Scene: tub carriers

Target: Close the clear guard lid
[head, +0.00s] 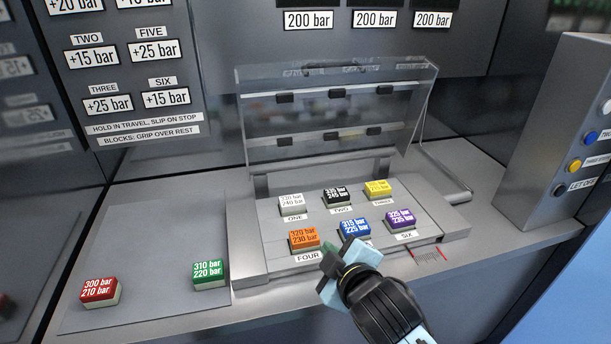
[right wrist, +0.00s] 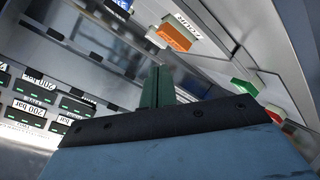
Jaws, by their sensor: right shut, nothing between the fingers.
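The clear guard lid (head: 335,115) stands raised at the back of the grey block tray (head: 250,245) in the head view, tilted slightly back, with small black pads on it. Six coloured blocks sit in the tray's labelled places under the open lid, among them the orange block (head: 304,240) and the blue block (head: 355,228). My right gripper (head: 335,262) is shut and empty, just in front of the tray near the blue block. Its closed green fingers (right wrist: 157,88) show in the right wrist view, with the orange block (right wrist: 178,36) beyond. My left gripper is out of view.
A red block (head: 99,291) and a green block (head: 208,274) lie on the flat plate left of the tray. A grey panel with coloured buttons (head: 574,165) stands at the right. A rod (head: 458,197) sticks out at the tray's right side. The counter right of the tray is mostly clear.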

